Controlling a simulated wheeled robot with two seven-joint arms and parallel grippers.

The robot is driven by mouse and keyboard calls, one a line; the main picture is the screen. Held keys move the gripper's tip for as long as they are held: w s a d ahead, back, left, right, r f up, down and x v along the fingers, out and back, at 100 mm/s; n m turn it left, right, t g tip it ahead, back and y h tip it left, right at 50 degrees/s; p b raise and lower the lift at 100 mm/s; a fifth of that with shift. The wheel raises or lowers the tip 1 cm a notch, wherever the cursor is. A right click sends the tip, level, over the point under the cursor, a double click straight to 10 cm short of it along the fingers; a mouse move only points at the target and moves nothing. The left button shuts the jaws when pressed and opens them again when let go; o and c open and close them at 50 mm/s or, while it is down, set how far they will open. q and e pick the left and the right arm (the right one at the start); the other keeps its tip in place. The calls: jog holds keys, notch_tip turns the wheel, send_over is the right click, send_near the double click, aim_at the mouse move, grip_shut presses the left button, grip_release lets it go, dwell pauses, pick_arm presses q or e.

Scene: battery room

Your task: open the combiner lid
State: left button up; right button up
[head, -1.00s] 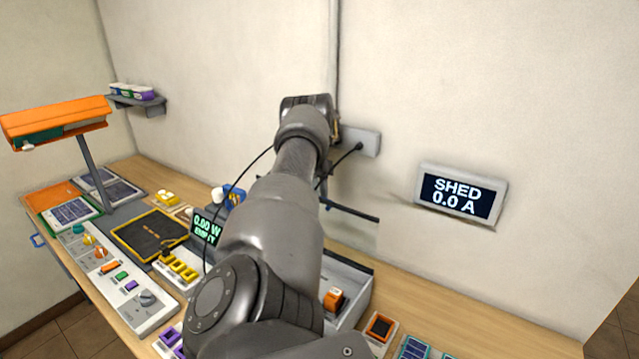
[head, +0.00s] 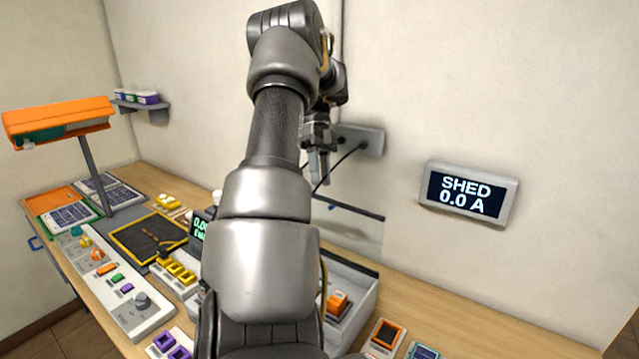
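The combiner looks to be the pale grey open-topped box (head: 362,302) on the bench, partly hidden behind my arm. A clear pane with a dark top edge, seemingly its lid (head: 350,228), stands upright at the back of the box. An orange block (head: 337,303) shows inside the box. My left gripper (head: 320,178) is above and behind the pane, near the wall, fingers pointing down. A small gap shows between the fingers, with nothing in it, and they look apart from the lid. My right gripper is out of view.
A wall socket box (head: 362,140) with black cables is close behind the gripper. A display (head: 467,192) on the wall reads SHED 0.0 A. Control panels (head: 130,300) and a black mat (head: 148,238) fill the bench's left.

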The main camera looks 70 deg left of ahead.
pick_arm(q)
jog(key=d, duration=0.1)
jog(key=s+d+r, duration=0.1)
jog(key=d+b, duration=0.1)
jog(key=shift+s+d+r, duration=0.2)
jog(key=shift+d+r, duration=0.1)
jog(key=shift+r, duration=0.1)
dwell(0.5)
